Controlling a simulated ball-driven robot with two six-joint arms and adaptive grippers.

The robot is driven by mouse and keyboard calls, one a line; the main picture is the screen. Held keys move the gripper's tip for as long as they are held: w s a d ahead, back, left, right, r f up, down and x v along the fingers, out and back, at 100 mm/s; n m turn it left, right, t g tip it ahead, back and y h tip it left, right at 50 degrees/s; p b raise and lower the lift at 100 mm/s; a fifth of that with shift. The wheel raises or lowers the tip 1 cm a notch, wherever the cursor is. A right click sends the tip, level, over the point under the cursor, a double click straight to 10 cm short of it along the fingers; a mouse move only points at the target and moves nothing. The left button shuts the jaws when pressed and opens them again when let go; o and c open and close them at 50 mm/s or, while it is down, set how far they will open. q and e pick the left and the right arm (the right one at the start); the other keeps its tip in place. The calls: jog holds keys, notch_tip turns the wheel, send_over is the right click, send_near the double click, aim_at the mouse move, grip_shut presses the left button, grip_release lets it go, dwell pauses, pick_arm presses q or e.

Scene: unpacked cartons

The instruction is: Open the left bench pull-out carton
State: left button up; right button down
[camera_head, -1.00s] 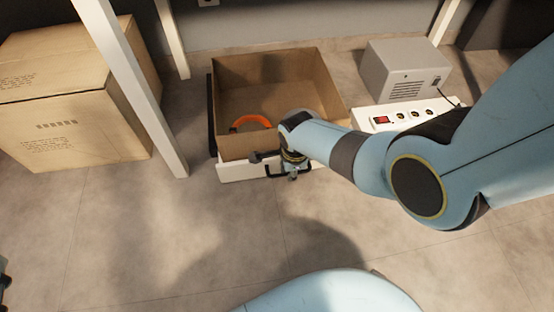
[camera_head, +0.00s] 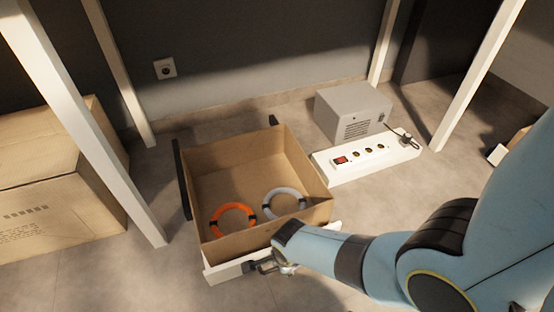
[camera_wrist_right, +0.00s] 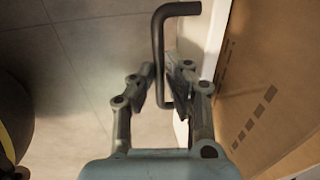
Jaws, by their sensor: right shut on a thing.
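The pull-out carton (camera_head: 238,172) is an open brown box on a runner, with a white front strip (camera_head: 228,270) and a dark handle. It stands out past the white left bench leg (camera_head: 130,190). My right gripper (camera_head: 276,264) is at the white front. In the right wrist view its fingers (camera_wrist_right: 163,82) are shut on the dark bent handle (camera_wrist_right: 158,42), beside the carton's printed side (camera_wrist_right: 258,85). My left gripper is not in view.
A closed brown carton (camera_head: 50,190) stands at the left behind the leg. A grey box (camera_head: 352,112) and a white power strip (camera_head: 390,151) lie to the right of the open carton. A wall socket (camera_head: 164,68) is behind. Floor in front is bare.

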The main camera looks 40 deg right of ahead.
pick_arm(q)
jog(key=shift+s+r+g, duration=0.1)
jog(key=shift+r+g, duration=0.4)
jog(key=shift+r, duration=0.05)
pick_arm(e)
jog(key=shift+s+a, duration=0.2)
jog(key=shift+s, duration=0.55)
jog(key=shift+s+a, duration=0.2)
jog(key=shift+s, duration=0.5)
jog(key=c, duration=1.4)
grip_release()
jog(key=shift+r, duration=0.1)
jog(key=r, duration=0.4)
jog(key=s+r, duration=0.1)
jog(key=r, duration=0.2)
jog(key=s+r, duration=0.1)
jog(key=r, duration=0.3)
jog(key=shift+a+r, duration=0.3)
